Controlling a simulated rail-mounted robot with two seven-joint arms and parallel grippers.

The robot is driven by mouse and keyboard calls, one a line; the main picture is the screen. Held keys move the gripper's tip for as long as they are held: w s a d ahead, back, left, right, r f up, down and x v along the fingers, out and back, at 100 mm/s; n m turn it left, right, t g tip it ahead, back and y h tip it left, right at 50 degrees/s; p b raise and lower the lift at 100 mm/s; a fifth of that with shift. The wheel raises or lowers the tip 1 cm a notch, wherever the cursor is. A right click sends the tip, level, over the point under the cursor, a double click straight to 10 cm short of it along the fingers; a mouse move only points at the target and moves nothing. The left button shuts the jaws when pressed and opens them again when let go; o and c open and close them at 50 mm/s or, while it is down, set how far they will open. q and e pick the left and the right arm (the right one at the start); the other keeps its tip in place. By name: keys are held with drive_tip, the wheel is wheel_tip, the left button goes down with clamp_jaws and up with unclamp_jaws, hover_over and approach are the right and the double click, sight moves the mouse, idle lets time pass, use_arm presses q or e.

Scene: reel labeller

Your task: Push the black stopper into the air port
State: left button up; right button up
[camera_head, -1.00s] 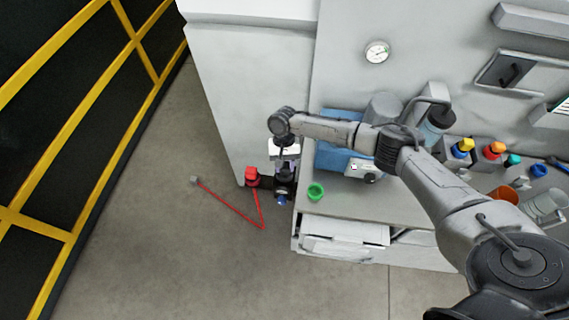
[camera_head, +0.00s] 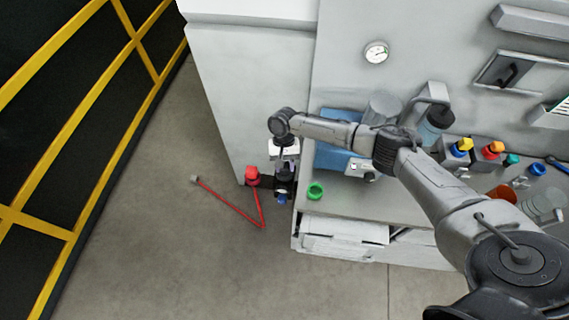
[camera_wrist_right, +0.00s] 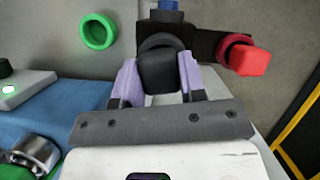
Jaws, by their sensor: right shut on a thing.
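My right gripper (camera_wrist_right: 160,85) has purple fingers. In the right wrist view they are shut on the black stopper (camera_wrist_right: 158,72), a dark block with rounded edges. Just beyond the stopper is a dark round ring (camera_wrist_right: 161,41), which looks like the air port, on a black fitting (camera_wrist_right: 206,43). The stopper overlaps the ring in this view, so I cannot tell how deep it sits. In the head view the right gripper (camera_head: 285,165) points down at the fitting by the bench's left end, and the stopper is hard to make out. My left gripper is not in view.
A red cap (camera_head: 252,175) and a blue part (camera_head: 282,197) sit on the fitting. A green ring (camera_head: 316,191) lies on the bench close by. A blue box (camera_head: 334,155) stands behind the forearm.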

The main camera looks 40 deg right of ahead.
drive_tip(key=shift+d+f+p, duration=0.1)
drive_tip(key=shift+f+p, duration=0.15)
drive_tip(key=shift+p, duration=0.05)
idle(0.9)
drive_tip(key=o, duration=0.8)
drive_tip(key=shift+s, duration=0.1)
drive_tip(key=shift+c, duration=0.2)
drive_tip(key=shift+o, duration=1.3)
drive_tip(key=shift+r, duration=0.1)
drive_tip(key=shift+r, duration=0.1)
drive_tip(key=v, duration=1.3)
drive_tip(key=shift+r+b, duration=0.25)
drive_tip(key=shift+b, duration=0.2)
